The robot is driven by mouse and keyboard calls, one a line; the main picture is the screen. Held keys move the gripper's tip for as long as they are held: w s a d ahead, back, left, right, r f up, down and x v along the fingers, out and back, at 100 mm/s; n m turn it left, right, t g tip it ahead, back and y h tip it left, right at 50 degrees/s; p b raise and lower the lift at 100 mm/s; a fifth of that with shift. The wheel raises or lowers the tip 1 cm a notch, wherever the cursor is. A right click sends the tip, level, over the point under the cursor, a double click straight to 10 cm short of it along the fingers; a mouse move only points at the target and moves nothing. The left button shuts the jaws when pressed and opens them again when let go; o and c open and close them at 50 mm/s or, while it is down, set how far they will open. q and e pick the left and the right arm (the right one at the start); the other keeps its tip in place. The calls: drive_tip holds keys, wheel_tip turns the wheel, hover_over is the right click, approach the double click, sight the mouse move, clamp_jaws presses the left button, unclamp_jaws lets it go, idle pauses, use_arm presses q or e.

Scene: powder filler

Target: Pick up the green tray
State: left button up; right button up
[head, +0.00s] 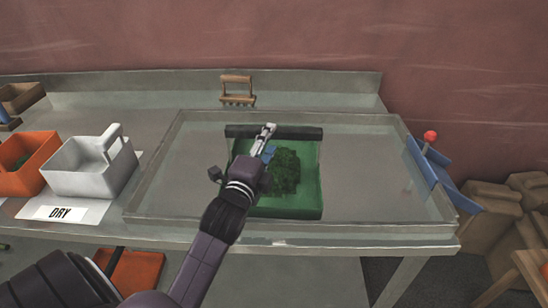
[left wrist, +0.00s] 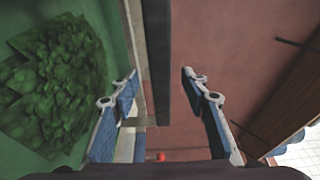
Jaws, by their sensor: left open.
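The green tray (head: 308,203) lies in the shallow metal basin of the workbench, with a pile of dark green leaves (head: 287,170) on it. A black bar (head: 300,133) runs along its far edge. My left gripper (head: 270,133) is over the tray's far side, close to the bar. The black bar (left wrist: 157,60) shows beyond the fingers, and the green tray (left wrist: 118,50) with leaves is at left. I cannot tell whether the fingers touch the bar. My right gripper is not in view.
A white bin (head: 90,168) by a "DRY" label (head: 66,212) and an orange bin (head: 27,160) stand left. A wooden-handled tool (head: 237,88) is behind the basin. A blue chute with a red knob (head: 430,136) is at right. The basin beside the tray is clear.

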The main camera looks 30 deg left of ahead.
use_arm(q)
drive_tip(key=x, duration=0.4)
drive_tip(key=shift+w+a+p, duration=0.1)
drive_tip(key=shift+a+p, duration=0.1)
drive_tip(key=shift+p, duration=0.2)
drive_tip(key=shift+w, duration=0.1)
drive_tip(key=shift+c, duration=1.4)
drive_tip(key=c, duration=0.5)
clamp_jaws()
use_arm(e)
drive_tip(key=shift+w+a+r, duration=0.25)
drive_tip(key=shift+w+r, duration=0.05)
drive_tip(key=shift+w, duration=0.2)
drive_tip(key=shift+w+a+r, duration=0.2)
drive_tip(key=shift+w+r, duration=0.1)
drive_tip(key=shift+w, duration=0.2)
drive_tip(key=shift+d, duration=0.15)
use_arm(q)
drive_tip(key=shift+r, duration=0.1)
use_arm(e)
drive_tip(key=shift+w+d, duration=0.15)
